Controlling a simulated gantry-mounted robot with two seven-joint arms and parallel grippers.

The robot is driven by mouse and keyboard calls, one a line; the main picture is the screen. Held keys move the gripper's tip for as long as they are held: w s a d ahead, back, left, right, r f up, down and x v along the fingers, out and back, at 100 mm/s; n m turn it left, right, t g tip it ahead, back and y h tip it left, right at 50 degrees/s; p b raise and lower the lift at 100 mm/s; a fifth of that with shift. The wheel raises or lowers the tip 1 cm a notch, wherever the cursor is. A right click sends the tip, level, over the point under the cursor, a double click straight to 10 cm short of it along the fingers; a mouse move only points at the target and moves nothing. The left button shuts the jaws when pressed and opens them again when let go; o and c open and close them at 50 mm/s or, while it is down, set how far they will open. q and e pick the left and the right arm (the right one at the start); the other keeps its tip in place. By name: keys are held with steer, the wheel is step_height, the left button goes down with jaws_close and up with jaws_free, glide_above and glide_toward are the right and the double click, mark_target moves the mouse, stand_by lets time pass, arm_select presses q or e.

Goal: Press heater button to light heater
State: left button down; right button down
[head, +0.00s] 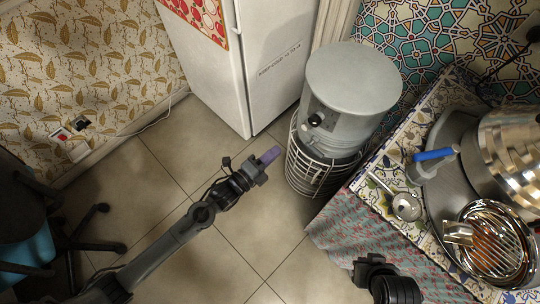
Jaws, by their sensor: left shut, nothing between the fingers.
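The heater (355,78) is a grey cylinder with a flat round top, standing in a white wire cage in the head view. A small dark button or knob (316,119) sits on a dark panel on its left front side. I cannot tell whether the heater is lit.
A white fridge (245,65) stands behind, left of the heater. A chair (30,230) is at the left. The tiled floor between is clear.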

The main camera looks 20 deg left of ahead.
arm_select(q)
steer(key=b, duration=0.4)
glide_toward(303, 128)
steer(key=x, duration=0.5)
steer(key=shift+d, duration=0.1)
steer(key=shift+b+x, duration=0.4)
steer(key=shift+x, duration=0.5)
steer(key=shift+r, duration=0.1)
